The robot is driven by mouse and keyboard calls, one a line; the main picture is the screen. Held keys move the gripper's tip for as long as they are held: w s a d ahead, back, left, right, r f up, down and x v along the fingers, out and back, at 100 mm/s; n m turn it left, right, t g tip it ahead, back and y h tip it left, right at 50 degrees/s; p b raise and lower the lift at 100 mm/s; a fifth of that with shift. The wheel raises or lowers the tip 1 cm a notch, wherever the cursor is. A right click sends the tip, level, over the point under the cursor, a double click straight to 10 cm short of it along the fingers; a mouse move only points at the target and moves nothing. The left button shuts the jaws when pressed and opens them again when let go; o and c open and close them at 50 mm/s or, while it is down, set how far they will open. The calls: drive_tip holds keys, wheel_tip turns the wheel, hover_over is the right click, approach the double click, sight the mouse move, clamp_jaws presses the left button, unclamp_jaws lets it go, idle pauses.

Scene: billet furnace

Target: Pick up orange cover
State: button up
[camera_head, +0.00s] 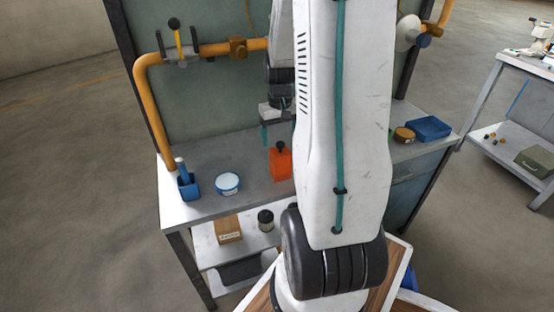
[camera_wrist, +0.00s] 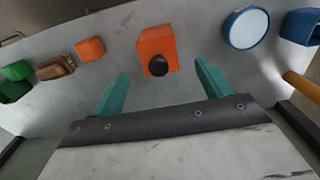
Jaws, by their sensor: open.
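An orange cover with a round black knob stands on the grey bench top, in the upper middle of the wrist view (camera_wrist: 155,44) and left of my arm in the head view (camera_head: 280,165). My gripper (camera_wrist: 161,72) is open and empty. Its two teal fingers are spread wide, with the knob showing between their tips in the wrist view. In the head view my gripper (camera_head: 278,134) is above and behind the cover, partly hidden by my arm. The fingers appear apart from the cover.
A round blue-and-white container (camera_head: 227,184) and a blue cup (camera_head: 189,187) stand left of the cover. The wrist view also shows a smaller orange block (camera_wrist: 90,48), a brown item (camera_wrist: 56,67) and green items (camera_wrist: 16,82). A yellow pipe (camera_head: 148,110) rises at the bench's left end.

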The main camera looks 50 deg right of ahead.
sight(280, 151)
wheel_tip(280, 151, down, 9)
drive_tip(key=shift+d+r, duration=0.1)
drive_tip(key=shift+r, duration=0.1)
drive_tip(key=c, duration=1.2)
